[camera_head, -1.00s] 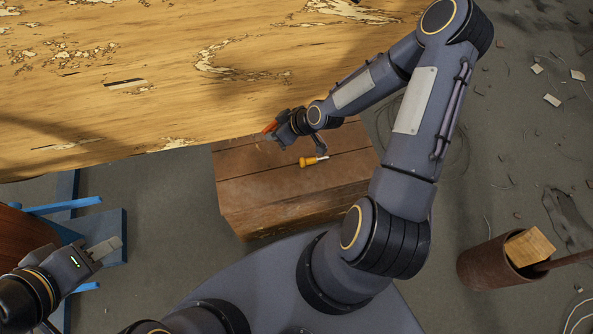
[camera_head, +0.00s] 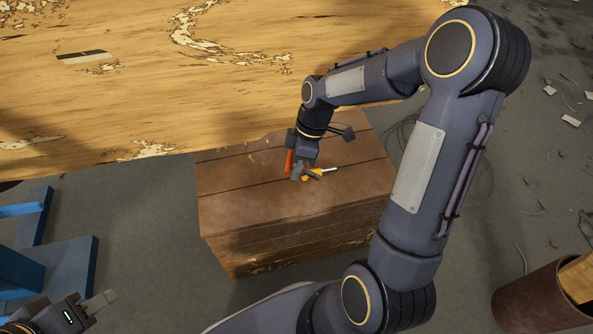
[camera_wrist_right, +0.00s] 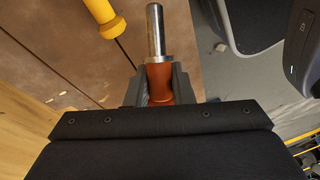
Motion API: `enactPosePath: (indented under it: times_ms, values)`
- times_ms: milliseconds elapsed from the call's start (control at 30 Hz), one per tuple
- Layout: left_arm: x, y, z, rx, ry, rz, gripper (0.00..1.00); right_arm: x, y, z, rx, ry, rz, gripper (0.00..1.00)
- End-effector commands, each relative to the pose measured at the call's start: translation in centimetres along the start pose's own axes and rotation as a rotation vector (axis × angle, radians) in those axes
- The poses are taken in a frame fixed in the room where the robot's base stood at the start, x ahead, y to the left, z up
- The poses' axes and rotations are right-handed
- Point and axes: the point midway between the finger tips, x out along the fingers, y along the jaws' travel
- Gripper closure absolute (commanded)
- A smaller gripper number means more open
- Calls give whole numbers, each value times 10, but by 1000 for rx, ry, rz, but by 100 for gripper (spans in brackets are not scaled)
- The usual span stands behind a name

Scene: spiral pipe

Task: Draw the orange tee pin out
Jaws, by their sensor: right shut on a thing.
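The orange tee pin (camera_wrist_right: 158,80) has an orange grip and a bright metal shank. My right gripper (camera_wrist_right: 159,88) is shut on the orange grip. In the wrist view the shank points away from the gripper, and its round end shows free. In the head view the orange part (camera_head: 289,162) shows beside my right gripper (camera_head: 299,174), over the wooden crate. I cannot tell how high it is above the lid. My left gripper (camera_head: 98,303) is at the lower left, away from the crate; its finger gap is not clear.
A yellow-handled screwdriver (camera_wrist_right: 103,17) lies on the brown wooden crate (camera_head: 240,190), close to my right gripper. A large worn wooden tabletop (camera_head: 200,90) lies behind. A blue frame (camera_head: 70,262) is at left. A rusty bin (camera_head: 535,312) stands at lower right.

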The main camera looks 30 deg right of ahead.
Motion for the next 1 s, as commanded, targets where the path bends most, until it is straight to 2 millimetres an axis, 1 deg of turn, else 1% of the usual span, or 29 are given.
enactPosePath:
  times_ms: [167,600,700,833,1000]
  values:
    - [8,-3,4,0,0,0,64,10,2,3,1,0,0,100]
    - [38,-17,19,0,0,0,64,51,10,13,1,1,0,100]
    - [43,-20,22,0,0,0,64,57,11,15,1,1,0,100]
    - [45,-21,23,0,0,0,64,61,12,16,1,1,0,100]
    - [45,-20,23,0,0,0,64,61,12,16,1,1,0,100]
